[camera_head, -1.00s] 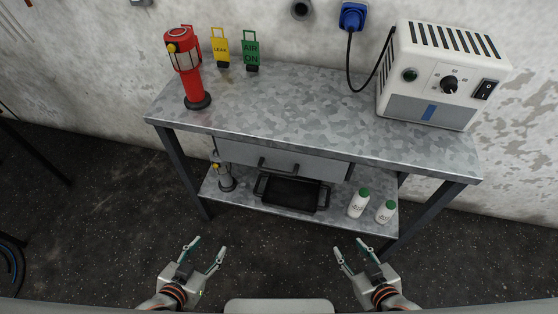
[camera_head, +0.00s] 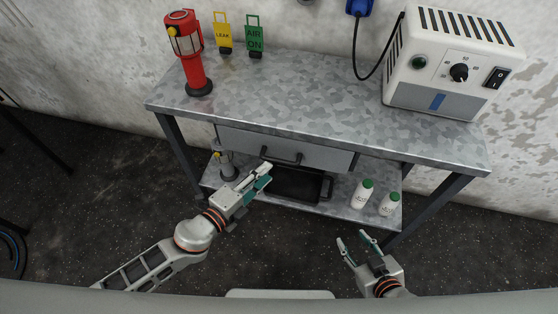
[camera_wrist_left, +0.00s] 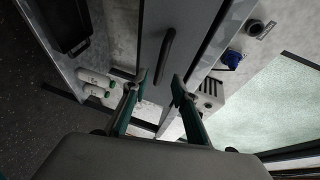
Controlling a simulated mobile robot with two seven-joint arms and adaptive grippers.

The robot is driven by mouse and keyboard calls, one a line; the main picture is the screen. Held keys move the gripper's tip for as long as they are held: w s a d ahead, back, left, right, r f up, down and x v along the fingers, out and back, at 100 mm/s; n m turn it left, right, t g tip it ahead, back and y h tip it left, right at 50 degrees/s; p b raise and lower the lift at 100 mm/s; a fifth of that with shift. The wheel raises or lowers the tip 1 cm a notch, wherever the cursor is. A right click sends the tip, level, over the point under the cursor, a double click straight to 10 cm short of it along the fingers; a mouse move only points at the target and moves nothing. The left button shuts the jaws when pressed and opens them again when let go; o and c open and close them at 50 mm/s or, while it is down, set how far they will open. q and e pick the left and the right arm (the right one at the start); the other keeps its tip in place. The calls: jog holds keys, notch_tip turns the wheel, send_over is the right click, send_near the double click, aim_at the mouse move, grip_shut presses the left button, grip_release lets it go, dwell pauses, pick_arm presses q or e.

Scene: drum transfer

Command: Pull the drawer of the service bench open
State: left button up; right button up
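The service bench (camera_head: 330,100) has a grey metal top with a grey drawer (camera_head: 325,157) under its front edge. The drawer looks shut, its front close beneath the top. A dark bar handle (camera_head: 281,158) sits on the drawer front; the handle also shows in the left wrist view (camera_wrist_left: 166,50). My left gripper (camera_head: 268,172) is in front of the drawer, just below the handle. In the left wrist view my left gripper (camera_wrist_left: 158,86) is open and empty, with the handle ahead between its finger lines, apart from them. My right gripper (camera_head: 352,239) is open and empty, below the bottles.
The lower shelf holds a black tray (camera_head: 297,184), two white bottles with green caps (camera_head: 362,195) and a grey lamp-like object (camera_head: 227,166). On top stand a red lantern (camera_head: 190,55), yellow and green tags (camera_head: 253,37) and a white control box (camera_head: 450,62). Floor in front is clear.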

aim_at(279, 160)
pick_arm(q)
jog(key=x, duration=0.7)
jog(key=shift+w+d, duration=0.2)
jog(key=shift+c, duration=0.4)
grip_shut()
